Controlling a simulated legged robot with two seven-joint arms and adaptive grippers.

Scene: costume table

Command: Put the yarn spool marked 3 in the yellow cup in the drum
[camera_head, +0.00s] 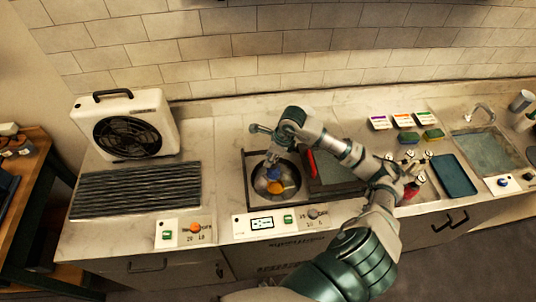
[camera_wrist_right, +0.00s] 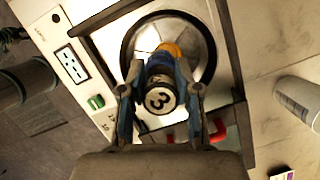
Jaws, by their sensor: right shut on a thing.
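My right gripper (camera_head: 274,168) is over the round metal drum (camera_head: 260,183). In the right wrist view its fingers (camera_wrist_right: 162,90) are shut on a blue yarn spool (camera_wrist_right: 160,70) with a pale end marked 3. The yellow-orange cup (camera_head: 276,187) is in the drum, just below the spool. In the right wrist view part of the cup (camera_wrist_right: 172,50) shows behind the spool, within the drum's rim (camera_wrist_right: 208,50). The spool hides much of the cup there, and I cannot tell whether it is inside the cup or above it. My left gripper is not in view.
A fan heater (camera_head: 128,125) and a dark slatted rack (camera_head: 135,190) stand left of the drum. Several small bottles, coloured blocks and a blue tray (camera_head: 455,175) are at the right, before the sink (camera_head: 488,150). A control panel (camera_head: 262,224) sits in front of the drum.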

